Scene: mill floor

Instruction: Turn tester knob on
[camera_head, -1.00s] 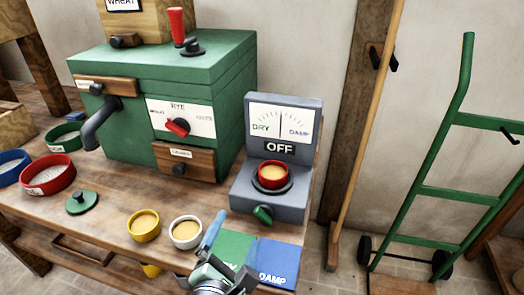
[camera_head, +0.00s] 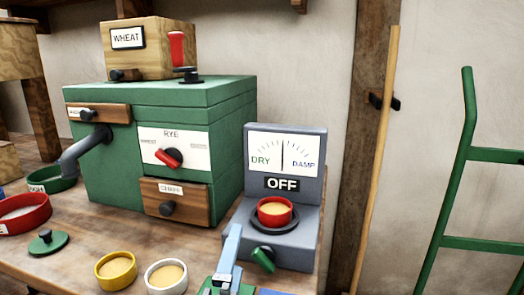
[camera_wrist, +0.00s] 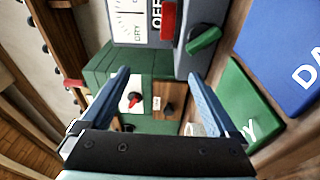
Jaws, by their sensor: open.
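The grey tester (camera_head: 298,195) stands on the bench, with a DRY–DAMP dial and a sign reading OFF. Its green knob (camera_head: 263,258) is on the low front and points down to the right. A red cup of grain (camera_head: 275,211) sits on the tester's round plate. My gripper (camera_wrist: 157,73) is open and empty. In the head view one blue finger shows just left of the knob and in front of the tester; the other finger cannot be made out. In the wrist view the knob (camera_wrist: 204,40) lies beyond the right fingertip, with no visible contact.
A green mill (camera_head: 150,140) with a red RYE pointer stands left of the tester. A yellow cup (camera_head: 116,283) and a white cup (camera_head: 149,284) of grain are left of my gripper. Green DRY and blue DAMP mats (camera_wrist: 285,45) lie in front of the tester.

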